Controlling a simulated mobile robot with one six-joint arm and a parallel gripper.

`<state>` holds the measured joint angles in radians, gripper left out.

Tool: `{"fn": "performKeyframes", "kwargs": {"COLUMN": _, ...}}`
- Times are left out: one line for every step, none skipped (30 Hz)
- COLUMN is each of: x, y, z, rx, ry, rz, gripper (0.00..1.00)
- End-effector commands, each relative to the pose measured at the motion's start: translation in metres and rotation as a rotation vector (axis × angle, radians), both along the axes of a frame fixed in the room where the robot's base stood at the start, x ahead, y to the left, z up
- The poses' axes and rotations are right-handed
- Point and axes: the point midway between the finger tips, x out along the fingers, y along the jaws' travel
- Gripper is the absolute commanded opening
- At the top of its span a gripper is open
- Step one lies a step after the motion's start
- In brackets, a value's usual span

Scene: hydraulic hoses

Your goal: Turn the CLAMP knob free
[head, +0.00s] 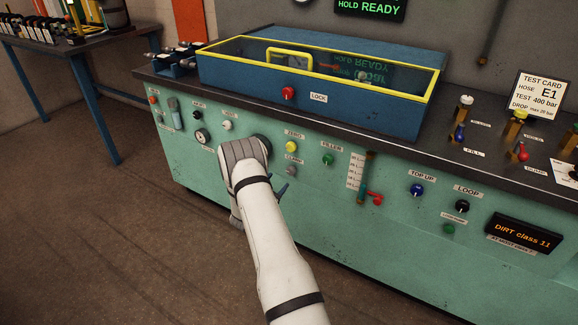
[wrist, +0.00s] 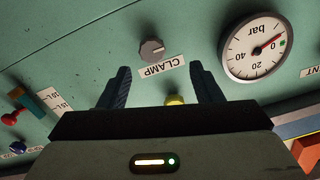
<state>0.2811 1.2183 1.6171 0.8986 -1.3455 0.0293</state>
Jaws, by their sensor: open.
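The CLAMP knob (head: 291,170) is a small grey round knob on the green front panel, below its CLAMP label (head: 293,159). In the wrist view the knob (wrist: 152,50) appears with its label (wrist: 162,67) upside down below it; a light mark shows on its face. My gripper (wrist: 161,74) is open and empty. Its two dark blue fingers stand apart, and the knob shows between and beyond their tips, not touched by them.
A yellow ZERO knob (wrist: 175,100) sits close to the CLAMP knob, partly hidden by my gripper. A pressure gauge (wrist: 257,48) is to the right in the wrist view. The green FILLER knob (head: 327,160) and a red-handled valve (head: 375,198) are further right. A yellow-framed box (head: 315,85) stands above.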

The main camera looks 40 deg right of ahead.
Motion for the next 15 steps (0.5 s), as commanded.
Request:
{"fn": "performKeyframes", "kwargs": {"x": -0.004, "y": -0.003, "z": 0.0, "rx": -0.014, "ry": -0.003, "rz": -0.016, "gripper": 0.59}}
{"fn": "performKeyframes", "kwargs": {"x": -0.005, "y": -0.005, "z": -0.001, "rx": -0.021, "ry": -0.004, "rz": -0.022, "gripper": 0.59}}
{"fn": "performKeyframes", "kwargs": {"x": -0.006, "y": -0.008, "z": -0.002, "rx": -0.027, "ry": -0.006, "rz": -0.029, "gripper": 0.59}}
{"fn": "performKeyframes", "kwargs": {"x": -0.006, "y": -0.01, "z": -0.002, "rx": -0.03, "ry": -0.007, "rz": -0.032, "gripper": 0.59}}
{"fn": "performKeyframes", "kwargs": {"x": -0.006, "y": -0.013, "z": -0.003, "rx": -0.032, "ry": -0.008, "rz": -0.034, "gripper": 0.59}}
{"fn": "performKeyframes", "kwargs": {"x": -0.004, "y": -0.017, "z": -0.003, "rx": -0.032, "ry": -0.009, "rz": -0.035, "gripper": 0.59}}
{"fn": "performKeyframes", "kwargs": {"x": -0.002, "y": -0.021, "z": -0.004, "rx": -0.031, "ry": -0.008, "rz": -0.035, "gripper": 0.59}}
{"fn": "performKeyframes", "kwargs": {"x": -0.001, "y": -0.026, "z": -0.004, "rx": -0.031, "ry": -0.009, "rz": -0.036, "gripper": 0.59}}
{"fn": "performKeyframes", "kwargs": {"x": 0.002, "y": -0.033, "z": -0.003, "rx": -0.033, "ry": -0.01, "rz": -0.035, "gripper": 0.59}}
{"fn": "performKeyframes", "kwargs": {"x": 0.004, "y": -0.037, "z": -0.004, "rx": -0.031, "ry": -0.009, "rz": -0.034, "gripper": 0.59}}
{"fn": "performKeyframes", "kwargs": {"x": 0.006, "y": -0.042, "z": -0.004, "rx": -0.031, "ry": -0.009, "rz": -0.034, "gripper": 0.59}}
{"fn": "performKeyframes", "kwargs": {"x": 0.008, "y": -0.048, "z": -0.003, "rx": -0.032, "ry": -0.01, "rz": -0.035, "gripper": 0.59}}
{"fn": "performKeyframes", "kwargs": {"x": 0.01, "y": -0.052, "z": -0.003, "rx": -0.031, "ry": -0.009, "rz": -0.035, "gripper": 0.59}}
{"fn": "performKeyframes", "kwargs": {"x": 0.012, "y": -0.056, "z": -0.003, "rx": -0.031, "ry": -0.01, "rz": -0.034, "gripper": 0.59}}
{"fn": "performKeyframes", "kwargs": {"x": 0.014, "y": -0.061, "z": -0.004, "rx": -0.031, "ry": -0.008, "rz": -0.032, "gripper": 0.59}}
